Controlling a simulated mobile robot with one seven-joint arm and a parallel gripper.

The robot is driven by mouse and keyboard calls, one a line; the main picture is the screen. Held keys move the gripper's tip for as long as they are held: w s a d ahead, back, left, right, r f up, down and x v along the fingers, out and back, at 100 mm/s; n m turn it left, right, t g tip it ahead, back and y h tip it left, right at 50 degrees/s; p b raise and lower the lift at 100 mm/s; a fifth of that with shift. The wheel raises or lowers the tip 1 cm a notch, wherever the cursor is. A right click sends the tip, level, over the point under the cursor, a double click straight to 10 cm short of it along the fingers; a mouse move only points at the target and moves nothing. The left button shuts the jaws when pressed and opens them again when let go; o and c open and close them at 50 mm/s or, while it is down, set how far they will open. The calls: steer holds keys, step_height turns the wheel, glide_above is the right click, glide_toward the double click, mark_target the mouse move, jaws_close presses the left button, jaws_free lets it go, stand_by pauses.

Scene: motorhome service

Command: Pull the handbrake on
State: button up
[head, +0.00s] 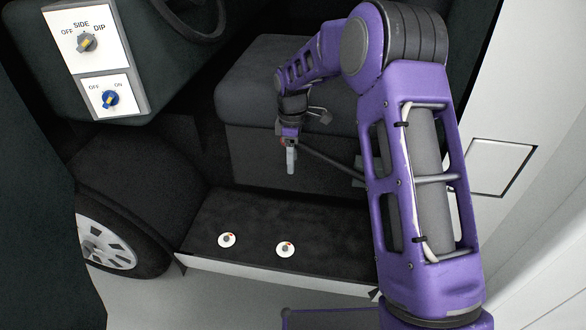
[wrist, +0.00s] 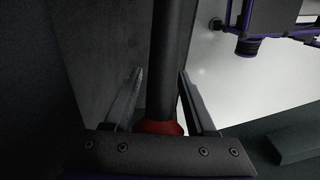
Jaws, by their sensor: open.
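The handbrake lever (head: 330,163) is a thin dark rod beside the grey seat base in the head view. It slopes up to the left from a dark mount to my gripper (head: 291,165). In the wrist view the dark lever (wrist: 170,55) runs between the two fingers of my gripper (wrist: 160,72). Its red end (wrist: 160,127) sits close to the palm. The fingers are open, one on each side of the lever, with a visible gap at least on the left. Whether the right finger touches it I cannot tell.
The grey seat (head: 255,85) stands behind my gripper. A dark step (head: 250,215) below holds two round white fittings, one of them here (head: 285,249). A switch panel (head: 95,50) and steering wheel (head: 200,30) are at upper left. A white wall (head: 520,220) is at right.

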steer(key=shift+d+f, duration=0.2)
steer(key=shift+f, duration=1.55)
steer(key=shift+c, duration=0.2)
jaws_close()
steer(key=shift+a+r, duration=0.1)
steer(key=shift+r, duration=0.05)
